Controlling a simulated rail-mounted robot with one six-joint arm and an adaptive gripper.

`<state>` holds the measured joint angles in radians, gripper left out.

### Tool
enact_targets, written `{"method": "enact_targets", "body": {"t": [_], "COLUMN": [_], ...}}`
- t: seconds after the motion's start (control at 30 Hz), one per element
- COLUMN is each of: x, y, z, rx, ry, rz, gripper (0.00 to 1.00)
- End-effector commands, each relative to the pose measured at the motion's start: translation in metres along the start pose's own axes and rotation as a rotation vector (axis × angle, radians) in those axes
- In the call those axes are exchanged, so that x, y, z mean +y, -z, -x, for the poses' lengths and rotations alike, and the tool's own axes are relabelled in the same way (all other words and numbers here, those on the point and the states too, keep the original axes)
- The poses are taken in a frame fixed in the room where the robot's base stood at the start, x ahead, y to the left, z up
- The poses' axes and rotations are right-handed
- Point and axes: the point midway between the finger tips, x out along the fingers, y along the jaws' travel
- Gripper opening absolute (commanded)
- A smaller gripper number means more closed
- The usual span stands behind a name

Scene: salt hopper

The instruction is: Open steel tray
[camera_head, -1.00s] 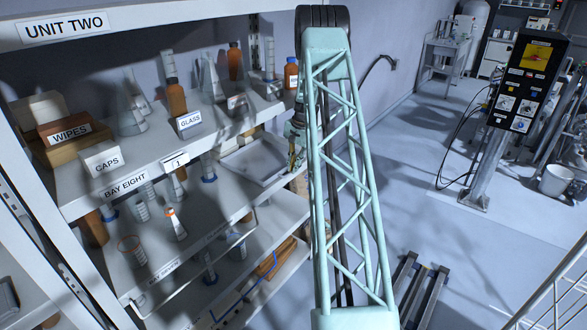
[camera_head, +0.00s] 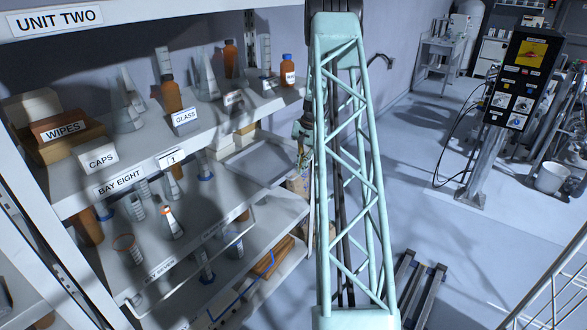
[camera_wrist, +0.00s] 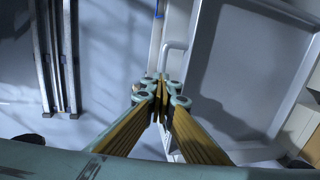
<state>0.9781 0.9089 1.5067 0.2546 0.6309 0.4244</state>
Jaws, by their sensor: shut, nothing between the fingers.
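The steel tray (camera_wrist: 235,75) is a shallow grey tray with a raised rim, filling the right of the wrist view. In the head view my gripper (camera_head: 303,155) is small and partly hidden beside the shelf's right end.
Bottles and glassware stand on the shelves, including an orange-brown bottle (camera_head: 172,96). Boxes marked WIPES (camera_head: 62,130) and CAPS (camera_head: 96,157) are at the left. A black control panel (camera_head: 524,80) stands on a post at the right. Open floor (camera_head: 425,205) lies between.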

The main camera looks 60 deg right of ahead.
Motion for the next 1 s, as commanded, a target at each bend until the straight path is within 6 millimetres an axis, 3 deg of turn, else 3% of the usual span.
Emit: {"method": "enact_targets", "body": {"t": [0.03,0.3,0.5,0.7,1.0], "x": [0.017,0.084,0.122,0.143,0.148], "y": [-0.002,-0.004,-0.006,-0.007,-0.007], "z": [-0.005,0.006,0.014,0.018,0.019], "rx": [-0.006,-0.008,-0.010,-0.011,-0.012], "ry": [-0.005,-0.006,-0.006,-0.006,-0.007], "rz": [-0.005,-0.004,-0.003,-0.002,-0.001], "gripper": [0.00,0.00,0.00,0.00,0.00]}}
